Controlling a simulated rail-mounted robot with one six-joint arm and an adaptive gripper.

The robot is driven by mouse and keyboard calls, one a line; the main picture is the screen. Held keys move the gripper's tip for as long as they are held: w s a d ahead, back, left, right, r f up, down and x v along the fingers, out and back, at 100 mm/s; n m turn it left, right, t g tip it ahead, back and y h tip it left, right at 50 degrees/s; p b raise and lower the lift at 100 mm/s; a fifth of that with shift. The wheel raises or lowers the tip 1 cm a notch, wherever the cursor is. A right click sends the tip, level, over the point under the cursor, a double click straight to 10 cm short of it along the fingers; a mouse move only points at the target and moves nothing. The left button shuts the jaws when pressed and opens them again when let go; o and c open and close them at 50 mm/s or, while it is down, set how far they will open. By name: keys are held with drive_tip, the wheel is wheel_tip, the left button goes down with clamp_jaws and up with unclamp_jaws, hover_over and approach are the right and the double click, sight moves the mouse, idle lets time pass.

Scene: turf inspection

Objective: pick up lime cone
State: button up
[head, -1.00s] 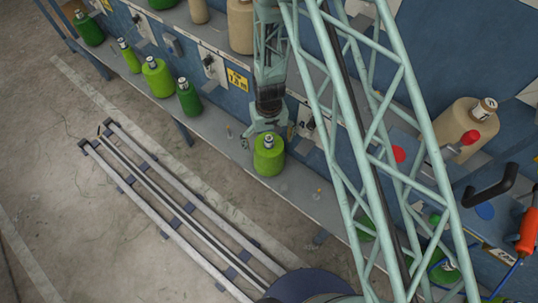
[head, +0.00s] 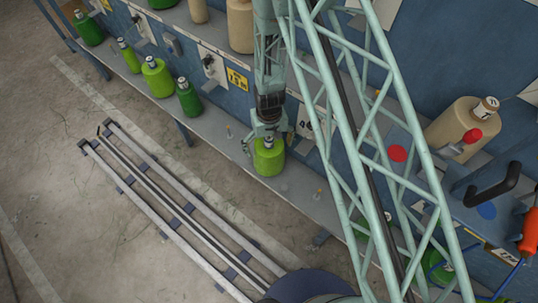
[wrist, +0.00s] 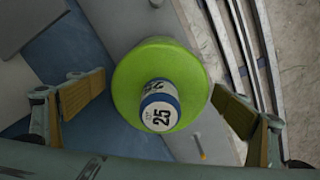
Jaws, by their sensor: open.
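The lime cone (head: 269,162) stands upright on the grey lower shelf, right below my gripper (head: 267,137). In the wrist view the lime cone (wrist: 136,72) is seen from above, with a white and blue cap marked 25 near the middle. My gripper (wrist: 161,98) is open there, with one tan finger pad to the left of the cone and one to the right. Gaps show between both pads and the cone's body. In the head view the fingers partly hide the cone's top.
Several green bottles, including a lime one (head: 157,80) and a dark green one (head: 189,102), stand to the left along the shelf (head: 222,130). A beige bottle (head: 460,127) stands at the right. A small peg (wrist: 199,146) stands near the cone. Rails (head: 170,208) lie on the floor.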

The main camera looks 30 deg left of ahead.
sight(269, 137)
drive_tip(key=shift+f, duration=1.2)
drive_tip(key=shift+c, duration=0.3)
drive_tip(key=c, duration=1.7)
drive_tip(key=shift+r, duration=0.15)
drive_tip(key=shift+r+p, duration=0.55)
drive_tip(key=shift+r, duration=4.35)
